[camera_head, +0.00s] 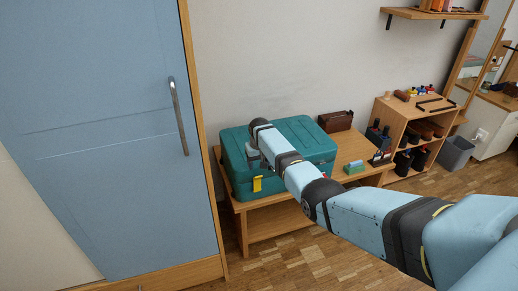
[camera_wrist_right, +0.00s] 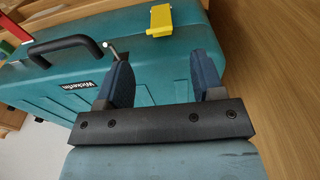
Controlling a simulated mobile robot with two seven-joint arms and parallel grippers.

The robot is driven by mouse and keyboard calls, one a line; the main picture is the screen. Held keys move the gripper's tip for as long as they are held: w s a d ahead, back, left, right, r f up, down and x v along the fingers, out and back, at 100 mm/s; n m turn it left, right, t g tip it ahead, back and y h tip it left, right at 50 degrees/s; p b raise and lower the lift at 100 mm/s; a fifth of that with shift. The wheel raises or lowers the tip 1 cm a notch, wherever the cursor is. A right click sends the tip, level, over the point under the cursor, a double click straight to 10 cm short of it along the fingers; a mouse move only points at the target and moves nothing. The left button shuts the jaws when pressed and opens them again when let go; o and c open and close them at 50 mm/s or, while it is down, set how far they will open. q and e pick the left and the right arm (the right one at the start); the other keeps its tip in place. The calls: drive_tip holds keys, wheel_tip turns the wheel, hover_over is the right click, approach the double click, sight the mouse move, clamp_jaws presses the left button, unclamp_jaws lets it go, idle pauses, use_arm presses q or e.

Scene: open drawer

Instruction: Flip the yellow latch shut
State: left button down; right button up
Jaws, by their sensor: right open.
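The teal case (camera_head: 236,148) stands with its lid down. The yellow latch (camera_head: 257,184) is on its front face, near the left corner. In the right wrist view the yellow latch (camera_wrist_right: 174,20) is at the top, beyond the fingers; I cannot tell whether it is fastened. My right gripper (camera_head: 253,153) is at the case, above the latch in the head view, and its fingers are hard to make out there. In the right wrist view my right gripper (camera_wrist_right: 164,78) is open, with nothing visibly held between its two dark blue fingers. My left gripper is not in view.
A black handle (camera_wrist_right: 68,46) and a thin metal pin (camera_wrist_right: 110,46) are left of the fingers. A red piece (camera_wrist_right: 14,27) is farther left. The case rests on a wooden bench (camera_head: 300,207). A blue cabinet door (camera_head: 105,120) stands close on the left.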

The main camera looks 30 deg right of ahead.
drive_tip(key=r, duration=0.2)
drive_tip(key=r+p, duration=0.1)
drive_tip(key=r, duration=0.1)
drive_tip(key=shift+s+r, duration=0.2)
drive_tip(key=shift+r, duration=0.2)
drive_tip(key=shift+f, duration=0.1)
